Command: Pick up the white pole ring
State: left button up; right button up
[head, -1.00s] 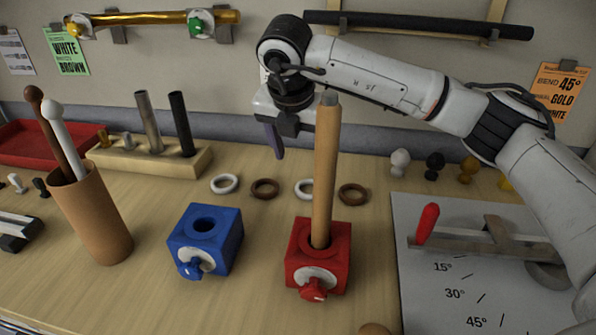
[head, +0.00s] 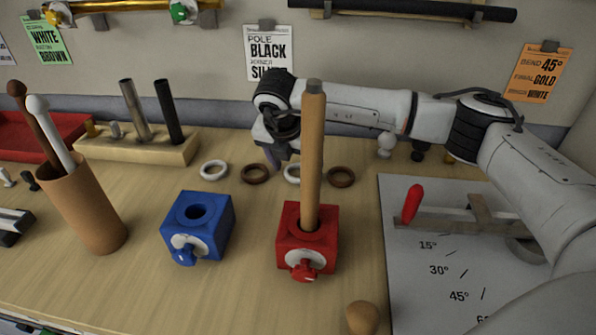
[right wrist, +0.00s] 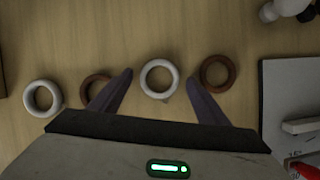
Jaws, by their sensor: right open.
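Two white pole rings lie flat on the table in a row with two brown rings. One white ring (head: 214,178) is at the left end. The other white ring (head: 287,174) is third from the left, partly hidden by the wooden pole. In the right wrist view this third ring (right wrist: 158,95) lies between the two fingertips as seen from above, and the left-end white ring (right wrist: 43,113) is outside them. My right gripper (head: 275,162) is open, empty and above the row; the pole partly hides it. My left gripper is not in view.
The wooden pole (head: 312,150) stands upright in a red block (head: 307,250), in front of the rings. A blue block (head: 222,235) stands left of it. Brown rings (head: 341,185) lie beside the white ones. A grey angle board (head: 400,300) is at right.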

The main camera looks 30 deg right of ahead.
jog(key=c, duration=1.1)
jog(key=shift+r, duration=0.1)
jog(key=shift+c, duration=0.2)
